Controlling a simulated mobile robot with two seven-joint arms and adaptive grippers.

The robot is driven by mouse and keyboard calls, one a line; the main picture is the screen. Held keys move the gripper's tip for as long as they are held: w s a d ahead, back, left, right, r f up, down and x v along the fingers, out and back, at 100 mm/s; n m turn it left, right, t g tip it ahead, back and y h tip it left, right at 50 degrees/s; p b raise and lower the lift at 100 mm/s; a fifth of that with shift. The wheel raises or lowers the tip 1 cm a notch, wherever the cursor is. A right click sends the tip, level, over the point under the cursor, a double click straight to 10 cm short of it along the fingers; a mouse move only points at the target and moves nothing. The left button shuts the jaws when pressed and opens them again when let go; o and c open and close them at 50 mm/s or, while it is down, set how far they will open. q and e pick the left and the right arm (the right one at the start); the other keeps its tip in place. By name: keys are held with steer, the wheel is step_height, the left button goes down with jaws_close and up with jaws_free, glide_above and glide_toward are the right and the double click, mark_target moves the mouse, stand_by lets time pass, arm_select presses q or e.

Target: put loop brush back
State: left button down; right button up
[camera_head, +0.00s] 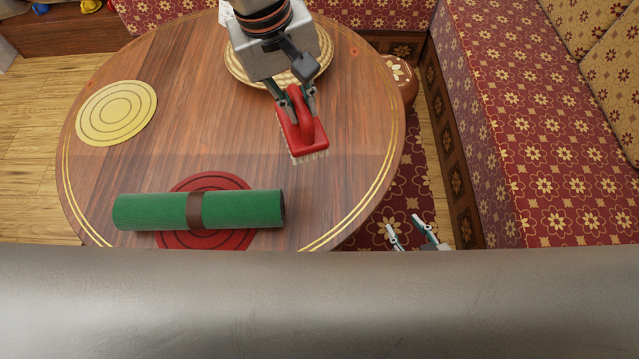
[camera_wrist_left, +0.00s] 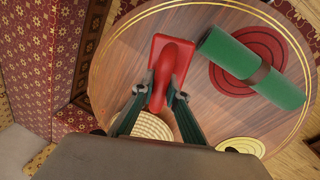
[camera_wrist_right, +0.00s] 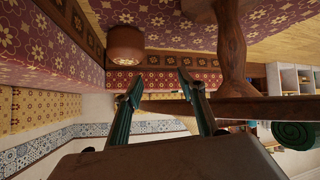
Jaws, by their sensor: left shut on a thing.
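The loop brush (camera_head: 311,130) is red with pale bristles facing down and an arched handle. My left gripper (camera_head: 297,92) is shut on the brush handle, over the right part of the round wooden table. In the left wrist view the red brush (camera_wrist_left: 170,52) sits between the fingers. Whether its bristles touch the table is hard to tell. A round woven mat (camera_head: 323,58) lies behind it, partly hidden by my left arm. My right gripper (camera_head: 417,236) is open and empty, beyond the table's right edge; its spread fingers also show in the right wrist view (camera_wrist_right: 163,84).
On the table (camera_head: 190,90), a green roll with a brown band (camera_head: 245,208) lies across a red round mat (camera_head: 205,180). A yellow round mat (camera_head: 116,112) lies at the left. A patterned bench (camera_head: 530,130) borders the right. The table's middle is clear.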

mark_target(321, 127)
arm_select(q)
steer(key=d, duration=0.1)
steer(key=s+d, duration=0.1)
steer(key=d, duration=0.1)
steer(key=shift+s+d+n, duration=0.2)
steer(key=shift+n, duration=0.2)
step_height(321, 127, down, 19)
steer(key=shift+f+b, duration=0.1)
steer(key=shift+b, duration=0.8)
steer(key=shift+w, duration=0.1)
arm_select(e)
steer(key=shift+s+d+f, duration=0.2)
steer(key=shift+f, duration=0.6)
arm_select(q)
steer(key=c, duration=2.3)
jaws_free()
steer(key=shift+f, duration=0.15)
steer(key=shift+c, duration=0.2)
steer(key=o, duration=0.3)
